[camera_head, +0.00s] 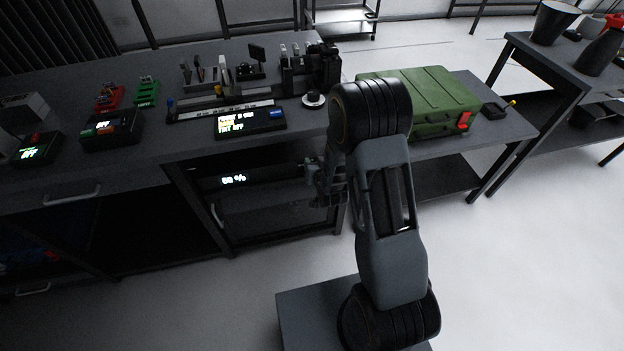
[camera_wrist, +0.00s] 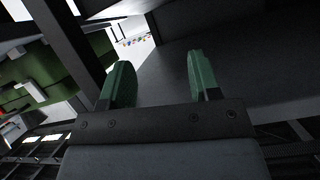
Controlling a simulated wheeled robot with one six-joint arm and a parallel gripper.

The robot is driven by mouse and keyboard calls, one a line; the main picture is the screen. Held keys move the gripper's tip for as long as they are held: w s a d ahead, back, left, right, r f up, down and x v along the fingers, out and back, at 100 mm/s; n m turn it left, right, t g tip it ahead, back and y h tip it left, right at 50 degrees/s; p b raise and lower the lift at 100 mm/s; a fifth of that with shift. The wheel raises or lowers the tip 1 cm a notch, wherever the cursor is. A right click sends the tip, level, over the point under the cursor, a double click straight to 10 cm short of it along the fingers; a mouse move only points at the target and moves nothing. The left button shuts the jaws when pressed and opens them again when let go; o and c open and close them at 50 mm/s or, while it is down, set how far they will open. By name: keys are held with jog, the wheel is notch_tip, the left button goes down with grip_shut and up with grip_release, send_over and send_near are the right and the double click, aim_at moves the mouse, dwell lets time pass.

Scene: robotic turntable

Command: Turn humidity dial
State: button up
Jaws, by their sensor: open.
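A cabinet front (camera_head: 270,215) under the workbench carries a small lit readout (camera_head: 233,179) ending in a percent sign; its digits are too small to read surely. I cannot make out the humidity dial clearly; the area right of the readout is partly covered by my gripper. My gripper (camera_head: 318,180) is in front of the right end of this cabinet, below the bench top. In the wrist view my gripper (camera_wrist: 160,80) shows two green fingertips wide apart, with nothing between them. A plain grey surface lies beyond them, and no dial shows there.
On the workbench (camera_head: 130,165) stand a black box with a lit display (camera_head: 250,122), smaller display boxes (camera_head: 112,128) and a tool rack (camera_head: 222,85). A green case (camera_head: 430,95) sits on the right. The floor (camera_head: 520,260) at right is clear.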

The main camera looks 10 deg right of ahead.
jog(key=s+f+t+b, duration=0.4)
jog(key=s+f, duration=0.1)
jog(key=f, duration=0.8)
jog(key=w, duration=1.3)
jog(key=shift+d+f+m+t, duration=0.2)
jog(key=shift+d+m+t, duration=0.1)
jog(key=shift+m, duration=0.1)
jog(key=shift+c, duration=0.2)
jog(key=c, duration=0.9)
